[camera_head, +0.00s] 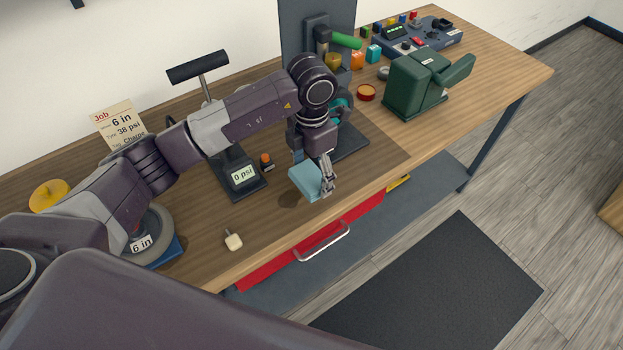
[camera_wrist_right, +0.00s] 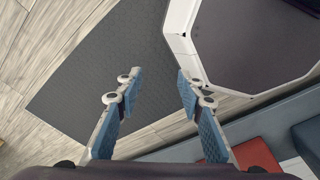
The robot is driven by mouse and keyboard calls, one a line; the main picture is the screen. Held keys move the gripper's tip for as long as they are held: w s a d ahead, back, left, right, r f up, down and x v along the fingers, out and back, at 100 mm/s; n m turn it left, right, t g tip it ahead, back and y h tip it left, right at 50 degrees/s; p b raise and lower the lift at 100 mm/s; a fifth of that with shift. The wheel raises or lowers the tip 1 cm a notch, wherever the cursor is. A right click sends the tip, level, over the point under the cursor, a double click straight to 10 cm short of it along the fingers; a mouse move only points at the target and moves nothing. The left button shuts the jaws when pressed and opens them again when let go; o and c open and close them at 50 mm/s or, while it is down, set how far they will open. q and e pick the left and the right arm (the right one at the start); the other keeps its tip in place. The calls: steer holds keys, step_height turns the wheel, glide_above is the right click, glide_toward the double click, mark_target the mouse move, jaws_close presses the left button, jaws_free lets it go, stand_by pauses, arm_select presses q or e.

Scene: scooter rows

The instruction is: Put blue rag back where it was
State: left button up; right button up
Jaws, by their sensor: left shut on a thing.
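The blue rag (camera_head: 306,180) is a light blue folded piece in the head view, above the front edge of the wooden bench. My left gripper (camera_head: 327,186) is shut on the rag at its right side. The rag appears a little above the bench top, with a dark shadow to its lower left. My right gripper (camera_wrist_right: 155,85) shows in the right wrist view with its two fingers apart and nothing between them, over the floor. The place the rag came from cannot be told from these frames.
On the wooden bench (camera_head: 480,85) stand a pump with a "0 psi" gauge (camera_head: 243,175), a small orange-capped bottle (camera_head: 267,161), a cream-headed piece (camera_head: 233,241), a wheel marked "6 in" (camera_head: 150,232) and a green vise (camera_head: 415,85). A red drawer (camera_head: 285,262) is below. A dark mat (camera_head: 440,285) lies on the floor.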

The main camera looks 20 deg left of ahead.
mark_target(311, 184)
arm_select(q)
step_height(311, 184, down, 4)
steer(key=shift+r+p, duration=0.1)
steer(key=shift+p, duration=0.35)
steer(key=o, duration=0.7)
steer(key=shift+f, duration=0.25)
steer(key=shift+c, duration=0.2)
steer(key=o, duration=0.4)
steer(key=shift+o, duration=0.2)
arm_select(e)
steer(key=shift+s+a+r, duration=0.1)
steer(key=shift+s+r, duration=0.05)
steer(key=shift+s, duration=0.35)
steer(key=shift+s+a+r, duration=0.1)
steer(key=shift+s+r, duration=0.05)
steer(key=shift+s, duration=0.3)
